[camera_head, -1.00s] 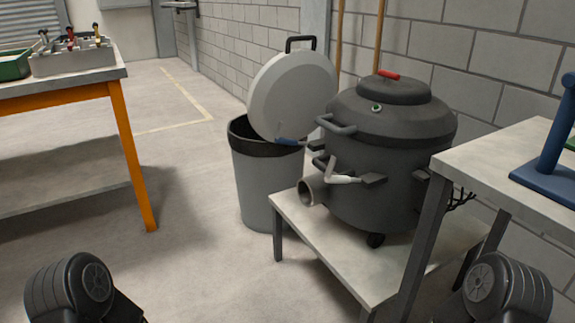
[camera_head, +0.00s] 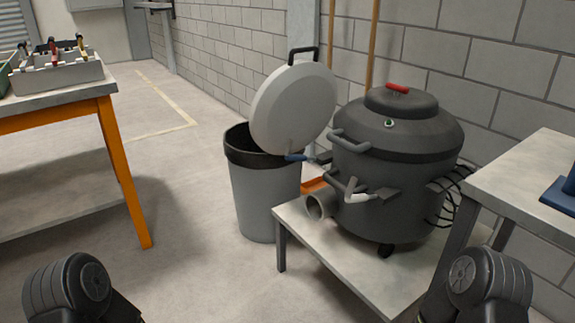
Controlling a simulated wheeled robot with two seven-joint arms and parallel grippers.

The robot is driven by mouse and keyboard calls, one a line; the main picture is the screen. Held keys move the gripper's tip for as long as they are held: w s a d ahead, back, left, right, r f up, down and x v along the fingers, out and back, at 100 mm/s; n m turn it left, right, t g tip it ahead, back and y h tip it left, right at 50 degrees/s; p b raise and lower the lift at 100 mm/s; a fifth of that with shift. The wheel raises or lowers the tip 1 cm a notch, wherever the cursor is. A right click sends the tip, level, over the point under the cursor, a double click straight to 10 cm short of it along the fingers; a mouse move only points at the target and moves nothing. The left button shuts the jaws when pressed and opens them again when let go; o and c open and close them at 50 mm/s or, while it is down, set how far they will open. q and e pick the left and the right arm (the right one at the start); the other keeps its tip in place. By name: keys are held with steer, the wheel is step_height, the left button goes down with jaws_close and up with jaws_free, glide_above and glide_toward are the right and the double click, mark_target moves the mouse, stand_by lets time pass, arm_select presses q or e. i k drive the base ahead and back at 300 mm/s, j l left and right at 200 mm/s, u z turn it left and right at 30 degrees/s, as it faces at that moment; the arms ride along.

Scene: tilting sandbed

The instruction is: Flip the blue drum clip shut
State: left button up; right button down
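A dark grey drum (camera_head: 395,170) with a domed lid and a red-tipped top handle stands on a low table. A blue clip (camera_head: 298,157) sticks out from the drum's left side, towards the grey bin. A white-handled clip (camera_head: 354,190) shows on the drum's front, lower down. Whether the blue clip's far end is latched is too small to tell. My two dark arm parts show at the bottom left and bottom right. No gripper fingers are in view.
A grey bin (camera_head: 264,200) with its round lid (camera_head: 293,105) tilted up stands left of the drum. The low table (camera_head: 335,258) has bare space in front. A worktop (camera_head: 530,175) stands close at right, an orange-legged bench (camera_head: 122,170) at left. Open floor lies between.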

mark_target(289, 157)
steer(key=i+j, duration=0.2)
steer(key=j, duration=0.15)
steer(key=i+j+z, duration=0.15)
steer(key=j, duration=0.2)
steer(key=i+j, duration=0.2)
steer(key=j, duration=0.2)
steer(key=l+z, duration=0.05)
